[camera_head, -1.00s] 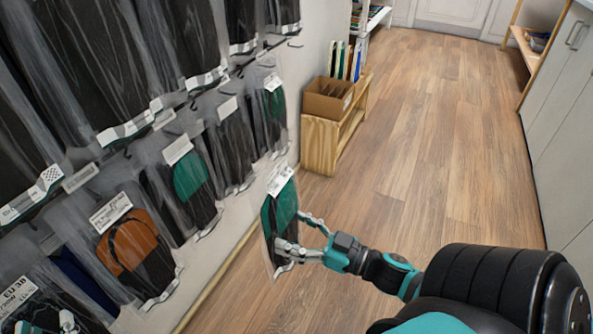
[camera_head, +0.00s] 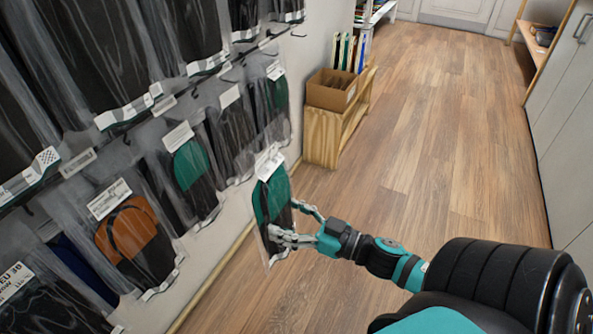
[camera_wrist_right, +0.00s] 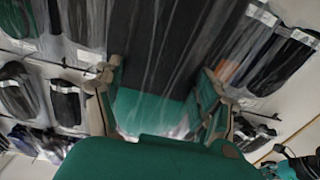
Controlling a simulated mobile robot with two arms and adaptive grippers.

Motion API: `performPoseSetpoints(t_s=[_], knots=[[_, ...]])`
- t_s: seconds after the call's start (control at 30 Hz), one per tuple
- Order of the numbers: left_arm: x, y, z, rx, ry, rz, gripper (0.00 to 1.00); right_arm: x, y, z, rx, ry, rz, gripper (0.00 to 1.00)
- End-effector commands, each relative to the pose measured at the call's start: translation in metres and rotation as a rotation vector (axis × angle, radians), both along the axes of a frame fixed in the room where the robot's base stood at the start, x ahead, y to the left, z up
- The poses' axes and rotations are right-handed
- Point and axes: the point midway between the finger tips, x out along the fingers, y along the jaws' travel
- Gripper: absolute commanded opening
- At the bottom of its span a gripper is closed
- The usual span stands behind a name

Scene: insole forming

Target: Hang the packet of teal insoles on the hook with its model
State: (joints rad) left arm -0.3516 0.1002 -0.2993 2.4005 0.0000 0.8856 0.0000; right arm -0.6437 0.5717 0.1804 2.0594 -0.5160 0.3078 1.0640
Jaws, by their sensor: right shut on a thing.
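My right gripper (camera_head: 284,223) is shut on a clear packet of teal and black insoles (camera_head: 271,199), gripping its right side. The packet hangs upright with its white label at the top, in front of the wall display and apart from the hooks. In the right wrist view the fingers (camera_wrist_right: 160,105) stand on either side of the film-covered packet (camera_wrist_right: 150,107). A matching teal packet (camera_head: 191,164) hangs on the wall to the left. Another packet with teal (camera_head: 278,92) hangs further back. The left gripper is not in view.
An orange and black packet (camera_head: 136,238) hangs nearer on the lower row. Black packets fill the upper row. A wooden shelf with a cardboard box (camera_head: 331,92) stands beyond the display. White cabinets (camera_head: 570,130) line the right. The wooden floor between is clear.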

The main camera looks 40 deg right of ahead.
Motion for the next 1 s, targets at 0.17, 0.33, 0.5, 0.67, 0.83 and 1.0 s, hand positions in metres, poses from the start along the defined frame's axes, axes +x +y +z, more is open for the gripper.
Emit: performPoseSetpoints(t_s=[0.17,0.33,0.5,0.67,0.83,1.0], knots=[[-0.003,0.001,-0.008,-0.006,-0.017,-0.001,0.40,0.020,0.009,-0.001,-0.001,-0.004,0.003,0.21],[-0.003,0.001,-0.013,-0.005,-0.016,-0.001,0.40,0.037,0.016,-0.001,0.000,-0.002,0.003,0.21],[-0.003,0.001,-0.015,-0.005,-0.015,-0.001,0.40,0.047,0.020,0.000,0.001,-0.001,0.001,0.21],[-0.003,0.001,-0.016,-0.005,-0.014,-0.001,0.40,0.051,0.021,0.000,0.001,0.000,0.000,0.21],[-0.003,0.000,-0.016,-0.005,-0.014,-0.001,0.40,0.051,0.022,0.000,0.001,0.000,0.000,0.21],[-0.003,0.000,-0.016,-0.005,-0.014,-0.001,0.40,0.051,0.022,0.000,0.001,0.000,0.000,0.21]])
